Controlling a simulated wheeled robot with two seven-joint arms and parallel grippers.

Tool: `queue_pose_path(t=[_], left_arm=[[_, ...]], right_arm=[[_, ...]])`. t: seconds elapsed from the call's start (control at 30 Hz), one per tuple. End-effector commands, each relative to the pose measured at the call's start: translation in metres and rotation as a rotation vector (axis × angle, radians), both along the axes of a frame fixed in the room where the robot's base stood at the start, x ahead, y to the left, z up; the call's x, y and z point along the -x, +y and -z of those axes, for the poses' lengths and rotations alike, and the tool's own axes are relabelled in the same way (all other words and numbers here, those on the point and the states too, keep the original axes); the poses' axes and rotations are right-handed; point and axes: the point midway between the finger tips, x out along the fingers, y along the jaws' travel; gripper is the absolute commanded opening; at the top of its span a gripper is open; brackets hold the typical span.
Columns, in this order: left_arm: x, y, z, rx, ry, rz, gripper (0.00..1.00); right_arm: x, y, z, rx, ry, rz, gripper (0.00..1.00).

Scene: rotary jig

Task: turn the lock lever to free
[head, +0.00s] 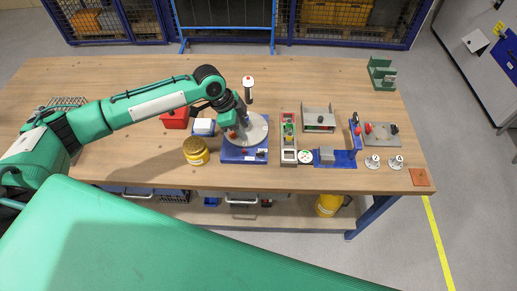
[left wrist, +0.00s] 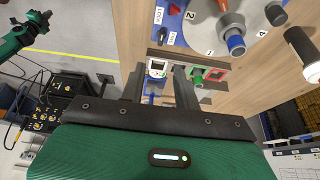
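The rotary jig (head: 240,156) has a blue base and a grey disc, and stands near the table's front edge. In the left wrist view its disc (left wrist: 214,22) shows numbers and coloured pegs at the top. The lock lever (left wrist: 162,36) appears as a dark piece beside the LOCK and FREE labels; which label it points to is unclear. My left gripper (head: 232,125) is over the jig. In the left wrist view its two fingers (left wrist: 160,82) are apart with nothing held between them, clear of the lever. A green and black arm (left wrist: 40,20), probably my right, shows small there.
A yellow-lidded jar (head: 196,151), a red box (head: 175,118) and a blue-and-white box (head: 204,127) stand left of the jig. An upright handle (head: 248,87) stands behind it. A narrow tray (head: 288,135) and other fixtures fill the right. The back left of the table is clear.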

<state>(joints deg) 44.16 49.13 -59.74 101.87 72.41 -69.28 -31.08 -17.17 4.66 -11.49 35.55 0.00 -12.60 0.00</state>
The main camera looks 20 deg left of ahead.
Motion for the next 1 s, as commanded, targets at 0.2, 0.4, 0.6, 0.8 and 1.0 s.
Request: queue_pose_path(t=[0.2,0.4,0.6,0.8,1.0], left_arm=[[-0.003,-0.002,0.009,0.000,0.005,-0.001,0.32],[-0.006,-0.017,0.044,0.000,0.007,0.000,0.32],[-0.011,-0.033,0.083,0.000,0.005,-0.002,0.32],[-0.015,-0.043,0.111,0.000,0.004,-0.002,0.32],[-0.016,-0.047,0.124,-0.001,0.002,-0.001,0.32]], right_arm=[[0.001,0.000,-0.007,0.000,0.001,0.000,0.00],[0.001,0.000,-0.023,0.000,0.001,0.000,0.00],[0.001,0.000,-0.036,0.000,0.001,0.001,0.00],[0.001,0.000,-0.045,0.000,0.001,0.001,0.00],[0.001,0.002,-0.047,-0.002,0.001,0.002,0.00]])
